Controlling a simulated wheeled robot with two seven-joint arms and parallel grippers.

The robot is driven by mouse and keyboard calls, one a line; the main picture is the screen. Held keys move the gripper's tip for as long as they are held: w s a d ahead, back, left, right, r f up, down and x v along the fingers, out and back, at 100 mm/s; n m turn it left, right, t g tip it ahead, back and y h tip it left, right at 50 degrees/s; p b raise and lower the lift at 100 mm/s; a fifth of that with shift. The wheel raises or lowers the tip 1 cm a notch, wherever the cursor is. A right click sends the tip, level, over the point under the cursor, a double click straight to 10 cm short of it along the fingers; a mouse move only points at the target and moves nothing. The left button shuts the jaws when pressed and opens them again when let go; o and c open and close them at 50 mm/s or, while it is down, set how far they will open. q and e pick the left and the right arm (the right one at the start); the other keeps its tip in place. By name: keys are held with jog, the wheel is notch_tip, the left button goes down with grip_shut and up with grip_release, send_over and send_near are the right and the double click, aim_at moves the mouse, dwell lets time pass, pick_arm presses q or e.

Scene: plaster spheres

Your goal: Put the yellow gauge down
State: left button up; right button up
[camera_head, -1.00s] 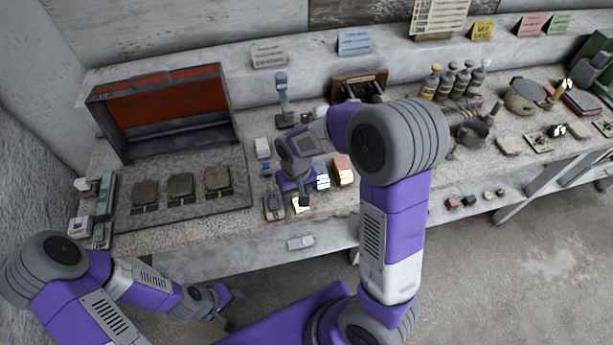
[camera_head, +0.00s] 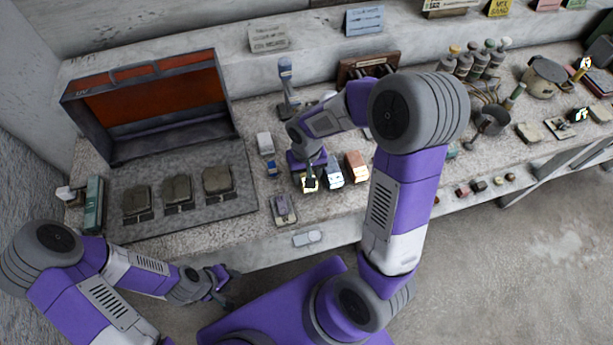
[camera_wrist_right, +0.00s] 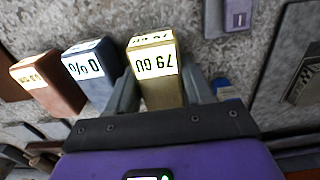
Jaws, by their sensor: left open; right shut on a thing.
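The yellow gauge (camera_head: 309,185) is a small gold block with a white label, seen at the front of the bench in the head view. In the right wrist view the yellow gauge (camera_wrist_right: 158,85) is upright between the fingers. My right gripper (camera_head: 307,169) is shut on it. I cannot tell whether its base touches the bench. A blue gauge (camera_head: 333,174) and a copper gauge (camera_head: 357,167) stand to its right in a row. My left gripper (camera_head: 222,286) is open and empty, low in front of the bench.
A grey device (camera_head: 284,209) lies at the bench's front edge, left of the yellow gauge. An open case (camera_head: 150,105) and a mat with several plaster pads (camera_head: 178,190) are to the left. A small blue item (camera_head: 272,169) lies near my right gripper.

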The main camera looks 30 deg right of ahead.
jog(key=shift+f, duration=0.7)
jog(key=shift+f, duration=0.15)
jog(key=o, duration=0.9)
jog(key=shift+o, duration=0.2)
notch_tip(320, 180, up, 12)
jog(key=p, duration=0.2)
jog(key=shift+p, duration=0.4)
